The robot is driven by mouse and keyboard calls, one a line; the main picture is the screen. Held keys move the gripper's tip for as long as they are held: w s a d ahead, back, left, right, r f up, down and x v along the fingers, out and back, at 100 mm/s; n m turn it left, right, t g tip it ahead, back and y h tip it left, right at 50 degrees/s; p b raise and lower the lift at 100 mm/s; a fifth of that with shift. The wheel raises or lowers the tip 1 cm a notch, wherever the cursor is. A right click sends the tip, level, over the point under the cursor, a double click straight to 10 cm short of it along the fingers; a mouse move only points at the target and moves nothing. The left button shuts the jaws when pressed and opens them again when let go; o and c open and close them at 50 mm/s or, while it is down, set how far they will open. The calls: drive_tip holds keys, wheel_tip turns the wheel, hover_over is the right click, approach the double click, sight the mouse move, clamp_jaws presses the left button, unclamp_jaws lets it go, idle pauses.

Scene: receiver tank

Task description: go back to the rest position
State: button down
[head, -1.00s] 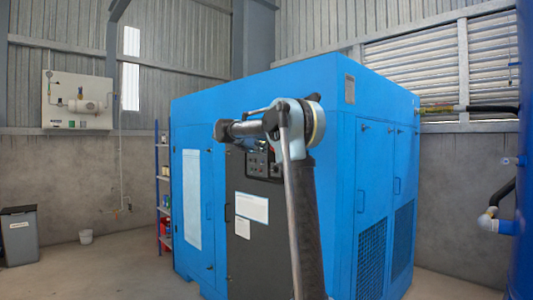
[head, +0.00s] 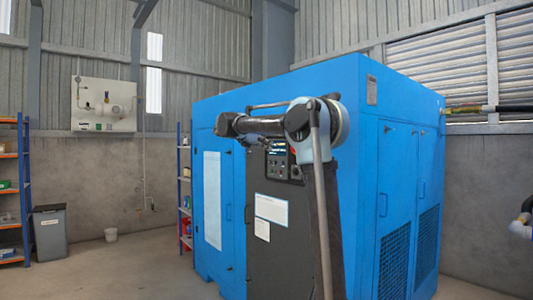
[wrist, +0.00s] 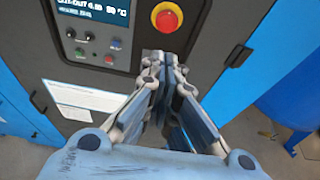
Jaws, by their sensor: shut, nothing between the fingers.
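My gripper (wrist: 164,62) shows in the wrist view with its fingers together and nothing between them. It is in front of the dark control panel of the blue compressor cabinet (head: 400,85), just below a red emergency stop button (wrist: 167,17); the gap to the panel is hard to judge. My arm shows in the head view, bent in front of the cabinet. I cannot make out the gripper there. The panel's lit display (wrist: 92,10) and small knobs lie up and left of the fingers in the wrist view.
A blue shelf rack (head: 22,190) and a grey bin (head: 50,232) stand at the left. A wall board (head: 103,104) carries gauge and piping. Floor is clear at front left. A blue tank (wrist: 292,105) shows right in the wrist view.

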drive_tip(key=s+d+f+m+g+y, duration=0.25)
drive_tip(key=s+d+f+m, duration=0.4)
drive_tip(key=s+f, duration=0.55)
drive_tip(key=s+d+f+m+g+y, duration=0.25)
drive_tip(key=s+d+f+m, duration=0.4)
drive_tip(key=s+f, duration=0.65)
drive_tip(key=s+a+f+m+y, duration=0.1)
drive_tip(key=s+f+m, duration=0.3)
drive_tip(key=s+f, duration=0.4)
drive_tip(key=s+a+f+m+y, duration=0.1)
drive_tip(key=s+f+m+y, duration=0.2)
drive_tip(key=s+f, duration=0.5)
drive_tip(key=s+a+f+m+g+y, duration=0.1)
drive_tip(key=s+f+m, duration=0.3)
drive_tip(key=s+f, duration=0.4)
drive_tip(key=shift+s+a+f+m+y, duration=0.35)
drive_tip(key=shift+s+a+m+y, duration=0.05)
drive_tip(key=shift+s+y, duration=0.5)
drive_tip(key=shift+w+f, duration=0.2)
drive_tip(key=shift+w, duration=0.3)
